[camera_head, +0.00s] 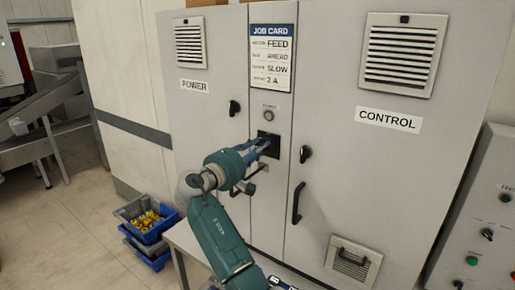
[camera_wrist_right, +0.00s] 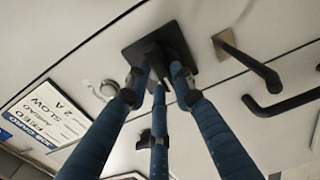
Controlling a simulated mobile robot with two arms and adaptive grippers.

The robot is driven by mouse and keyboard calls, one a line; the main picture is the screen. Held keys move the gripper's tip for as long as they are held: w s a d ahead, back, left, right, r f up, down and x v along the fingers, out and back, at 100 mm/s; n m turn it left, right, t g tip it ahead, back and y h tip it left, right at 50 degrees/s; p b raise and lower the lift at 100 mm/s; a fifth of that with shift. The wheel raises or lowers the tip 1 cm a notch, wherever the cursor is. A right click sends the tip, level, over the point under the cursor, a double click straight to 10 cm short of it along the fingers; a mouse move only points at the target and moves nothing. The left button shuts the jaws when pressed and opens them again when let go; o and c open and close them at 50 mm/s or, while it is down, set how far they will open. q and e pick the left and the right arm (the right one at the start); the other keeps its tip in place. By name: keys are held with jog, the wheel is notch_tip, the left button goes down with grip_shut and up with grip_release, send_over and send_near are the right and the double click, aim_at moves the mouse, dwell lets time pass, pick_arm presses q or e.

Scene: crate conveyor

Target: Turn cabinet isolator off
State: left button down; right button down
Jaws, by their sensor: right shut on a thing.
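The cabinet isolator (camera_head: 275,137) is a black square plate with a black handle on the narrow middle panel of the grey cabinet (camera_head: 330,190). My right gripper (camera_head: 265,143) reaches it from the lower left and is shut on its handle. In the right wrist view the blue fingers (camera_wrist_right: 158,82) close around the dark handle in front of the isolator plate (camera_wrist_right: 176,38). The fingers hide much of the handle, so its exact angle cannot be told. My left gripper is not in view.
A job card (camera_head: 271,60) and a small round fitting (camera_head: 268,114) are above the isolator. Blue crates (camera_head: 147,222) stand on the floor at left. A control panel (camera_head: 485,225) is at right.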

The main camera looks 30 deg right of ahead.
jog(key=shift+r, duration=0.35)
jog(key=c, duration=1.5)
grip_release()
jog(key=shift+d+f, duration=0.1)
jog(key=shift+o, duration=0.2)
jog(key=shift+w+d+f, duration=0.1)
jog(key=shift+f, duration=0.1)
jog(key=v, duration=1.2)
